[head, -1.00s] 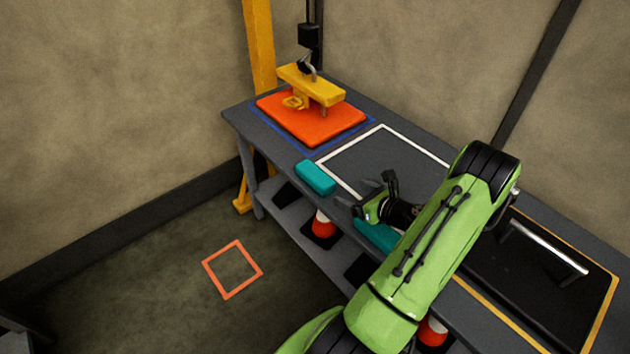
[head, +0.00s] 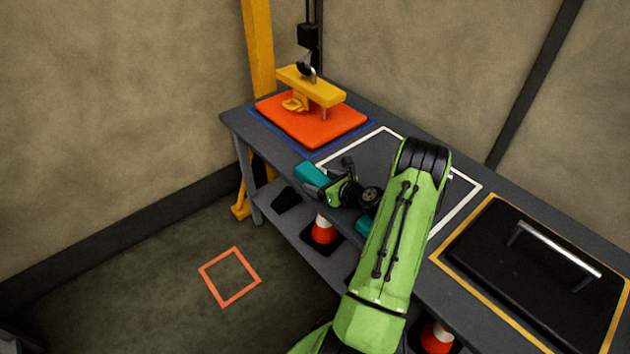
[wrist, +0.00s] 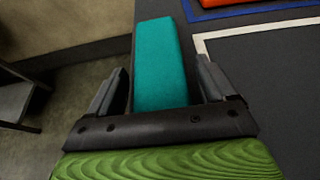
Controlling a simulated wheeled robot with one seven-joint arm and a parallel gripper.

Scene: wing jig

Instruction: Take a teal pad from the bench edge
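A teal pad (head: 309,173) lies on the front edge of the bench, partly hidden behind my gripper in the head view. My gripper (head: 328,180) is open at its near end. In the wrist view the pad (wrist: 160,45) runs lengthwise ahead, its near end between the two spread fingers of my gripper (wrist: 161,75). A gap shows on both sides of it, wider on the right. Whether the fingers are down at its height is hard to tell. A second teal pad (head: 363,226) at the bench edge is mostly hidden by my arm.
An orange slab (head: 312,128) under a yellow hoist fixture (head: 310,87) sits at the bench's far end. A black panel with a handle (head: 535,265) lies at right. The white-outlined area (head: 383,145) looks empty. Cones (head: 323,232) stand on the lower shelf.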

